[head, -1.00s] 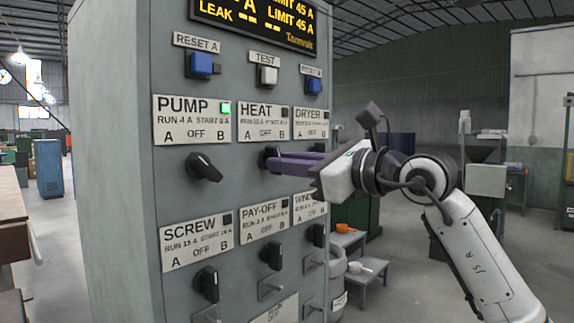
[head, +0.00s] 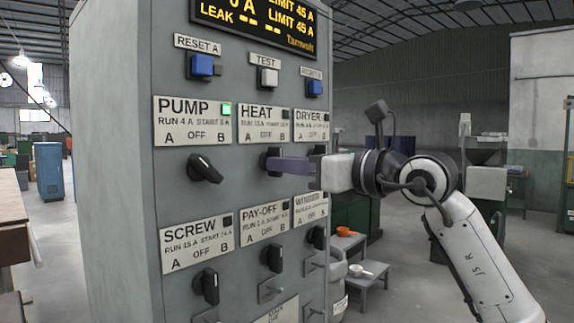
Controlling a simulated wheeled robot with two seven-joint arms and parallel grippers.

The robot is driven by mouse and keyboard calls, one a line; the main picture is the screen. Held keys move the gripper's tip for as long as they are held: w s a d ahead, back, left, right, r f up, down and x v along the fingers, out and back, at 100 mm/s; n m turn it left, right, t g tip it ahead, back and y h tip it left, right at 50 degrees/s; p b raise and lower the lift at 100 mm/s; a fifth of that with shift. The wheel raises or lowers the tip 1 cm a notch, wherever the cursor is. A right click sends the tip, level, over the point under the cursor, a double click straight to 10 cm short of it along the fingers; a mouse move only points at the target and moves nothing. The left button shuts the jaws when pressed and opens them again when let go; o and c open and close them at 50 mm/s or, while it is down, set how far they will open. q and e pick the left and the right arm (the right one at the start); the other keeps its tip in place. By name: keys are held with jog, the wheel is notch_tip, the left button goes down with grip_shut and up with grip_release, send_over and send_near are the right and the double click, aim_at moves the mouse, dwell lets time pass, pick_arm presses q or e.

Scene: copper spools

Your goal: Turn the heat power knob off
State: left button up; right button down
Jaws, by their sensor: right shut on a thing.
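The grey control cabinet (head: 115,150) fills the left and middle of the head view. Its HEAT label (head: 262,124) reads A, OFF, B, and the small lamp on it is dark. The black heat power knob (head: 266,159) sits below this label, mostly hidden behind my gripper. My right gripper (head: 275,165) comes in from the right and is shut on the heat knob with its purple fingers. The knob's pointer direction is hidden. My left gripper is not in view.
The pump knob (head: 204,168) is to the left, tilted, with a green lamp (head: 226,109) lit above. The screw knob (head: 207,285), pay-off knob (head: 272,257) and winder knob (head: 317,237) are below. A grey step (head: 366,272) stands on the floor to the right.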

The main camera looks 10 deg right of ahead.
jog(key=c, duration=1.8)
grip_release()
jog(key=b+v, duration=0.2)
jog(key=v, duration=0.8)
jog(key=shift+s+d, duration=0.1)
jog(key=shift+s, duration=0.05)
